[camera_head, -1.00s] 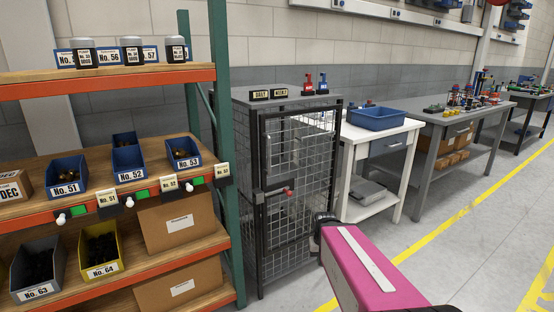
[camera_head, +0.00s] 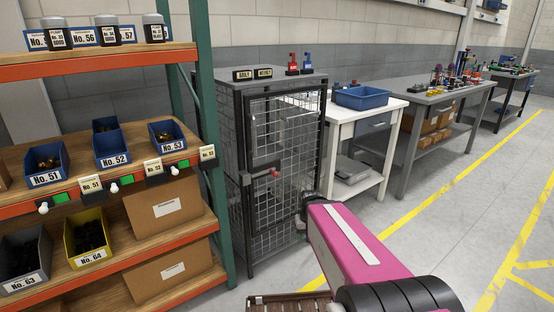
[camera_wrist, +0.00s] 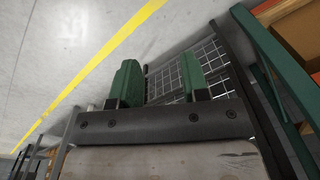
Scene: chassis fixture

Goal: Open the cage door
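The cage (camera_head: 232,170) is a dark metal frame with wire mesh, standing beside the shelf rack. Its mesh door (camera_head: 290,150) looks shut in the head view. A latch with a red knob (camera_head: 275,172) sits at mid height near the door's left edge. My gripper (camera_wrist: 158,84) shows two green fingers set apart with nothing between them. Cage mesh (camera_wrist: 205,62) shows beyond the fingers in the wrist view. In the head view my pink arm reaches toward the cage's lower right front, and the fingers are mostly hidden. I see no contact with the door or knob.
The shelf rack (camera_head: 203,90) with several bins stands close on the left of the cage. A white table (camera_head: 345,150) with a blue tray (camera_head: 362,98) stands to its right, then a grey bench (camera_head: 425,100). The floor at right is clear, with yellow lines (camera_head: 440,185).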

